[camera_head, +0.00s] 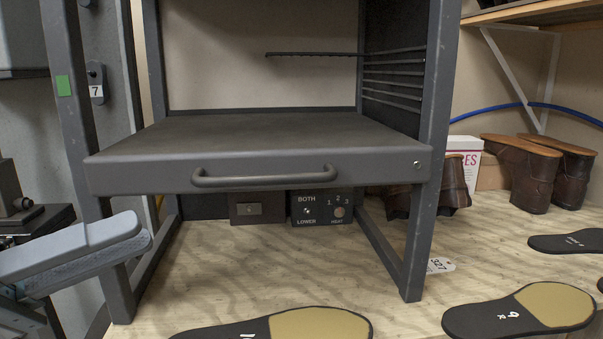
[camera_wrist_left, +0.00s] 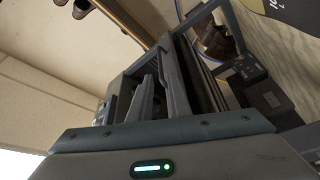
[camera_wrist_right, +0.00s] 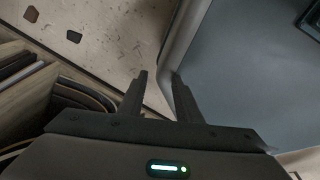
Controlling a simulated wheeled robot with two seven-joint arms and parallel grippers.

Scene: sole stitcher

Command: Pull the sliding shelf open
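The sliding shelf (camera_head: 262,132) is a dark grey tray in a grey metal frame in the head view. Its front panel spans between the front posts, with the tray surface stretching back behind it. A bar handle (camera_head: 264,178) runs across the middle of the panel. My left gripper (camera_head: 143,232) is at the left, lower than the handle and well apart from it. Its fingers look parted and empty; the left wrist view shows them (camera_wrist_left: 158,75) before the frame. My right gripper is outside the head view; in the right wrist view its fingers (camera_wrist_right: 159,75) are apart and empty.
Under the shelf are a control box (camera_head: 321,207) with a knob and a small brown box (camera_head: 256,208). Brown boots (camera_head: 532,170) and a white box (camera_head: 464,148) stand at right. Soles (camera_head: 520,309) lie on the wooden bench (camera_head: 400,318).

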